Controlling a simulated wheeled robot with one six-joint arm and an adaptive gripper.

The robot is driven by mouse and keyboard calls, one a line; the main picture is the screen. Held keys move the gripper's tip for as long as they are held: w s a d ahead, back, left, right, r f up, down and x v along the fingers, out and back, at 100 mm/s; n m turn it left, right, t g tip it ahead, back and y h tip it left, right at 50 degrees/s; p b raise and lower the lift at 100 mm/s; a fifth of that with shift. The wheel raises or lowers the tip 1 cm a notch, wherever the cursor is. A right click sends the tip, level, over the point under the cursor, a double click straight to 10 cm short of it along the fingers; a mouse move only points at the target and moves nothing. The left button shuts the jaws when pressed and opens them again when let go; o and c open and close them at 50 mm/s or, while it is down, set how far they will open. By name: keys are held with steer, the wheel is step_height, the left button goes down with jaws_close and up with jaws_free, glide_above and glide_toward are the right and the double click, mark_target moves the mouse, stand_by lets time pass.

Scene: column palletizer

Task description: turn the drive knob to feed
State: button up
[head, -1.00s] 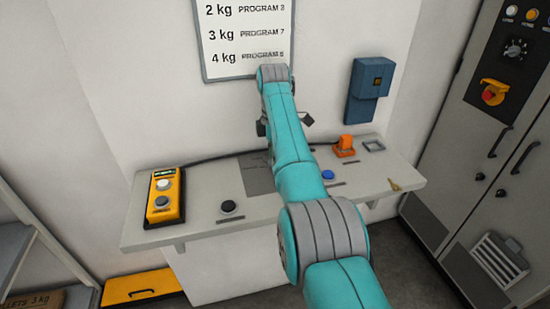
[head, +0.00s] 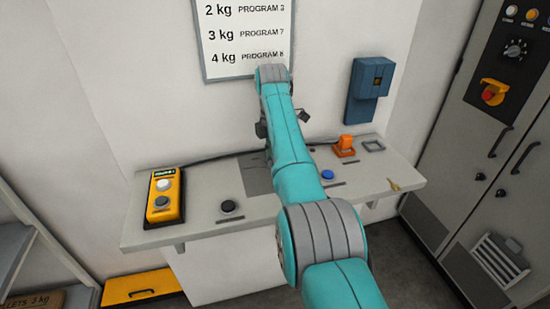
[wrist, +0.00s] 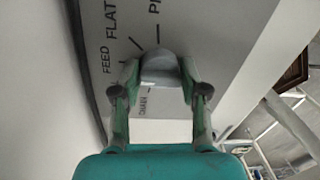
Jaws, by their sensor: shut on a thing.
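The drive knob (wrist: 160,66) shows in the wrist view as a rounded grey piece on a light grey label plate (wrist: 205,45). Printed words and tick lines surround it; FEED and FLAT read at the upper left, and others are partly cut off or hidden. My gripper (wrist: 159,74) is shut on the knob, one finger on each side. The knob's pointer mark cannot be made out, so I cannot tell which word it faces. In the head view my arm covers the knob, and only small dark parts of my gripper (head: 282,124) show on both sides of the arm.
The shelf panel (head: 195,205) also carries a yellow box with buttons (head: 163,197), a black knob (head: 228,206), a blue button (head: 327,174) and an orange switch (head: 345,146). A blue box (head: 369,78) hangs on the wall. A grey cabinet (head: 450,170) stands at right.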

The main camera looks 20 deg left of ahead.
steer(key=o, duration=1.1)
steer(key=shift+w+a, duration=0.1)
steer(key=shift+w+a+r, duration=0.1)
steer(key=shift+r, duration=1.8)
steer(key=shift+w+a+r, duration=0.1)
steer(key=shift+r, duration=1.75)
steer(key=shift+s+f, duration=0.1)
steer(key=shift+f, duration=0.05)
steer(key=f, duration=0.7)
steer(key=shift+s+d, duration=0.2)
steer(key=shift+d, duration=0.05)
steer(key=shift+f, duration=0.15)
steer(key=shift+m, duration=0.3)
